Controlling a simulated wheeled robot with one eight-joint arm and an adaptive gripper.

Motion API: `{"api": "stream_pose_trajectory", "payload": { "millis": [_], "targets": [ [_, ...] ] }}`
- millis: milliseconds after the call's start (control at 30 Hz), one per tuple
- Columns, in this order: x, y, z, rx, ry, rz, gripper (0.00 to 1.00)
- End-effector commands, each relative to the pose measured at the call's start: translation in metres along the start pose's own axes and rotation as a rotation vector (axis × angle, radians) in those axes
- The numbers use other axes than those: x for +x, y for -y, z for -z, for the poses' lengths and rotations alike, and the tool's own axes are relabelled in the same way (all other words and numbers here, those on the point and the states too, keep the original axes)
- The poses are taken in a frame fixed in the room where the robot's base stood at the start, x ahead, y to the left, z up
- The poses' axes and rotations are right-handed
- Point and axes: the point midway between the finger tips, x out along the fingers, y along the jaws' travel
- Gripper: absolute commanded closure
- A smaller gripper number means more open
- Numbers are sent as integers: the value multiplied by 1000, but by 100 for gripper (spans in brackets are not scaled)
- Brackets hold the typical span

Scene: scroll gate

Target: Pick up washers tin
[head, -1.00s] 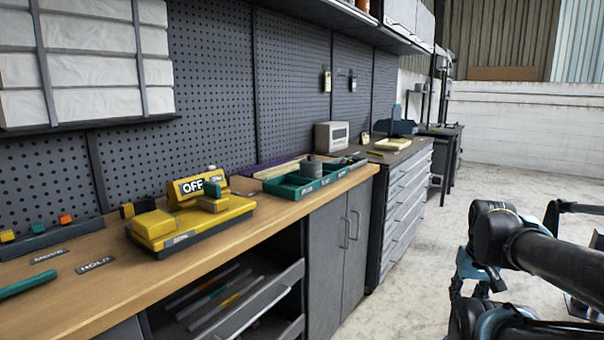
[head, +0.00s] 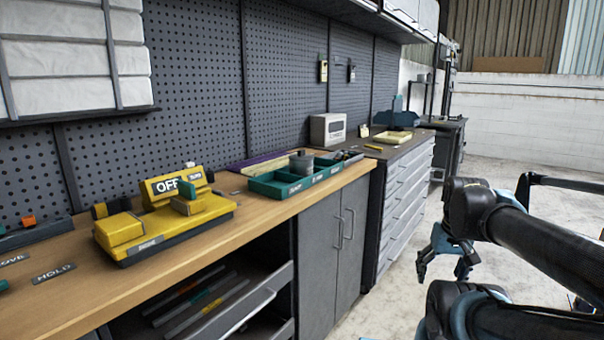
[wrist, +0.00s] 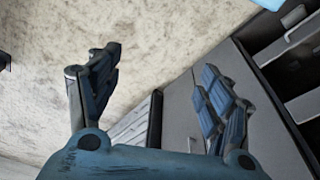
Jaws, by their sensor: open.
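A round grey tin (head: 301,162), which looks like the washers tin, stands upright in or at the back of the green divided tray (head: 262,188) on the wooden bench; its label cannot be read. My gripper (head: 445,262) hangs at the right in the head view, over the floor and well away from the tin. In the wrist view my gripper (wrist: 160,90) has its two fingers spread wide with nothing between them. The tin is not visible in the wrist view.
A yellow machine (head: 165,215) with an OFF sign sits left of the tray on the bench (head: 75,262). A grey drawer cabinet (head: 405,195) stands beyond the bench. Below the bench are cupboard doors (head: 335,235) and an open drawer (head: 240,315).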

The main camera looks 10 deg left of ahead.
Motion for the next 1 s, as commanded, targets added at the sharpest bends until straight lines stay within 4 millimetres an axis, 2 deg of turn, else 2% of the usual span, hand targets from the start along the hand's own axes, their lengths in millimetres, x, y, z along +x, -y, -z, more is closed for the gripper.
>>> {"api": "stream_pose_trajectory", "payload": {
  "millis": [33, 67, 267, 467, 600, 800, 1000],
  "targets": [
    [-13, 6, 16, -32, -7, 13, 5],
    [-21, 10, 26, -57, -13, 22, 1],
    [-86, 52, 105, -256, -63, 101, 1],
    [-148, 109, 184, -461, -121, 182, 1],
    [-188, 157, 234, -601, -164, 238, 1],
    [-240, 236, 297, -793, -229, 317, 1],
    [-279, 308, 338, -945, -288, 382, 1]
  ]
}}
